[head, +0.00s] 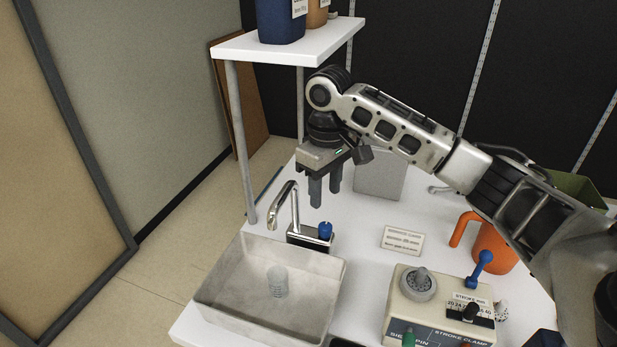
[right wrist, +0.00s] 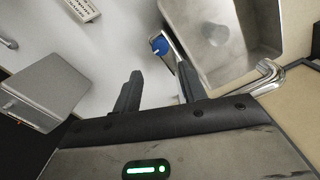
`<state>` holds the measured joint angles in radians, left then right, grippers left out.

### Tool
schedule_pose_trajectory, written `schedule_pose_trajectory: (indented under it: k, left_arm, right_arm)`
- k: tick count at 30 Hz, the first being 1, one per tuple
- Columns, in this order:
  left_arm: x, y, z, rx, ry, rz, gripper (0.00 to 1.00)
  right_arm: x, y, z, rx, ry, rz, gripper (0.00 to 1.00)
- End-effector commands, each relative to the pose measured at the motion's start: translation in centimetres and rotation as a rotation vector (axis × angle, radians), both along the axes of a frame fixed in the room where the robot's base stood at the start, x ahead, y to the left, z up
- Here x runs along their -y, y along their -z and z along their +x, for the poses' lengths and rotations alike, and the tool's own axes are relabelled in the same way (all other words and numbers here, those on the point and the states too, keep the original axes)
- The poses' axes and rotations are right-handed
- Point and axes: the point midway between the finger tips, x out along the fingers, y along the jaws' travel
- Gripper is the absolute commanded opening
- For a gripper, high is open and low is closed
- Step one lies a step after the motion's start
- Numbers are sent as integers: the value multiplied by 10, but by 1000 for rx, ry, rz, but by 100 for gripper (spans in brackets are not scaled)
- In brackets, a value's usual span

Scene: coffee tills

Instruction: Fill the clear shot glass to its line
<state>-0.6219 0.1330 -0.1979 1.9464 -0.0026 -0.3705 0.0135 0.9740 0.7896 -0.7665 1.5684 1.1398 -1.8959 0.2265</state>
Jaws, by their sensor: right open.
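The clear shot glass (head: 278,281) stands in the grey sink basin (head: 325,305); its line and any contents are too small to tell. It also shows faintly in the right wrist view (right wrist: 216,34). A chrome tap (head: 285,205) curves over the basin's back edge, its spout above and behind the glass. I see no clear stream of water. A blue knob (head: 325,230) sits on the tap's base, and it shows in the right wrist view (right wrist: 160,45). My right gripper (head: 325,190) is open and empty, pointing down above and behind the knob. My left gripper is out of view.
A cream machine with dials (head: 440,310) stands front right, with an orange jug (head: 490,248) behind it. A grey box (head: 380,180) stands behind. A white shelf (head: 300,43) with containers overhangs the back left.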

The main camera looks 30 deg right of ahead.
Motion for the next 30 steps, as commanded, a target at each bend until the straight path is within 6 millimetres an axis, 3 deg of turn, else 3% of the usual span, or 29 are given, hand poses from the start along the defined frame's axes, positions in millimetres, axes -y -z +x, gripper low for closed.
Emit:
schedule_pose_trajectory:
  k: [9, 20, 21, 24, 30]
  left_arm:
    - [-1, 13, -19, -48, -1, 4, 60]
    - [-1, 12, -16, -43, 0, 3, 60]
    - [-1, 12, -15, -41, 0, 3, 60]
    - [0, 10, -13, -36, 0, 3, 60]
    - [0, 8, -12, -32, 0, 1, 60]
  right_arm:
    - [0, 33, -1, -4, 0, 0, 42]
    - [0, 87, -1, -2, 0, 0, 42]
    - [0, 90, -1, 0, 0, 0, 39]
    - [0, 88, 0, 2, -1, 1, 16]
    - [0, 87, 0, 3, -3, 1, 16]
